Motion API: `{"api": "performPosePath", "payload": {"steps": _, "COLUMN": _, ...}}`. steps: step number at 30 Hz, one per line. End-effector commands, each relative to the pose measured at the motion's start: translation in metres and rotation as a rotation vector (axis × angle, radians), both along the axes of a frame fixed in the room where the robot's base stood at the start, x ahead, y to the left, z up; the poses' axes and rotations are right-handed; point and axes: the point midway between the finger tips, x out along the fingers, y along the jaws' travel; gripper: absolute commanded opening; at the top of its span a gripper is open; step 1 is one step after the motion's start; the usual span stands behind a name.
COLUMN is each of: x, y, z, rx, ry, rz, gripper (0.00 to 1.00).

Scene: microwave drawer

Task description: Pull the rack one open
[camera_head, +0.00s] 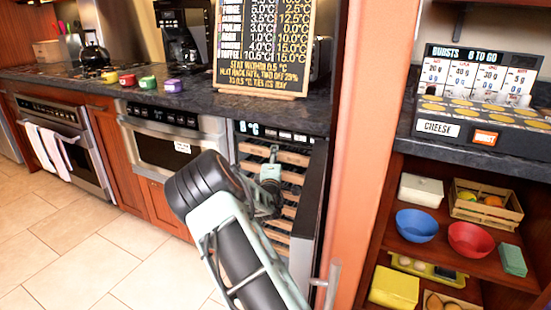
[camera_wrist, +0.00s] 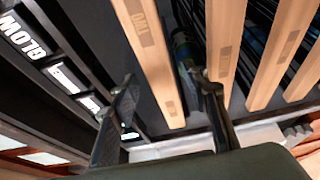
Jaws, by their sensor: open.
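The open cooler (camera_head: 246,141) holds several light wooden racks, one above another. Its top rack front (camera_head: 282,155) shows just behind my gripper (camera_head: 272,156). My arm hides part of the lower racks in the head view.
The cooler door (camera_head: 311,205) stands open at the right of the racks. A chalkboard (camera_head: 262,45) stands on the dark counter above. Further racks (camera_wrist: 228,35) lie to the right in the wrist view. A shelf with bowls (camera_head: 417,225) is at the right.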

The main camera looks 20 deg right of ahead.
Motion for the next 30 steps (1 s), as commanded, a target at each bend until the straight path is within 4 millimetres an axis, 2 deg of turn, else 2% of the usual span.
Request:
{"api": "performPosePath", "payload": {"steps": 3, "x": 0.014, "y": -0.007, "z": -0.002, "rx": 0.001, "ry": -0.001, "rz": 0.000, "gripper": 0.42}}
{"api": "performPosePath", "payload": {"steps": 9, "x": 0.028, "y": -0.012, "z": -0.001, "rx": 0.000, "ry": 0.000, "rz": -0.001, "gripper": 0.42}}
{"api": "performPosePath", "payload": {"steps": 20, "x": 0.031, "y": -0.013, "z": 0.000, "rx": 0.000, "ry": 0.001, "rz": -0.001, "gripper": 0.42}}
{"api": "performPosePath", "payload": {"steps": 30, "x": 0.031, "y": -0.013, "z": 0.000, "rx": 0.001, "ry": 0.001, "rz": -0.001, "gripper": 0.06}}
